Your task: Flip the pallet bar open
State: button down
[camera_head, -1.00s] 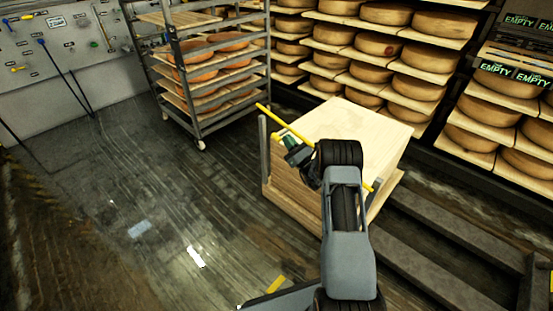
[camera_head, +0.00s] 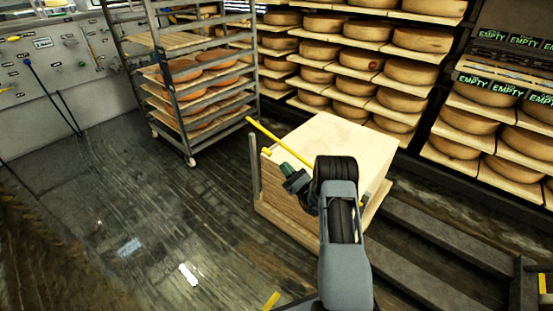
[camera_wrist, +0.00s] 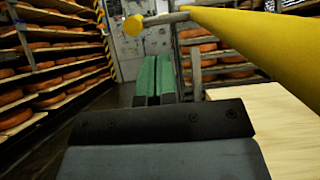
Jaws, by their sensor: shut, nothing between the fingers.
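The yellow pallet bar (camera_head: 273,139) runs across the near side of a wooden pallet stack (camera_head: 338,138). Its left end sits by a grey upright post (camera_head: 255,167), and its right part is hidden behind my arm. My gripper (camera_head: 286,169) is shut and empty, just on the near side of the bar. In the wrist view the green fingers (camera_wrist: 154,75) are together, with the bar (camera_wrist: 265,50) passing above and to the right of them. I cannot tell whether the fingers touch it.
A wheeled metal rack (camera_head: 200,85) with orange cheeses stands behind, to the left. Shelves of cheese wheels (camera_head: 375,62) line the back wall. Grey rails (camera_head: 440,225) lie on the floor at right.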

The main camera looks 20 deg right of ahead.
jog(key=b+v, duration=0.5)
jog(key=v, duration=0.2)
jog(key=shift+s+d+f, duration=0.2)
jog(key=shift+s+d, duration=0.05)
jog(key=shift+d, duration=0.05)
jog(key=shift+r, duration=0.15)
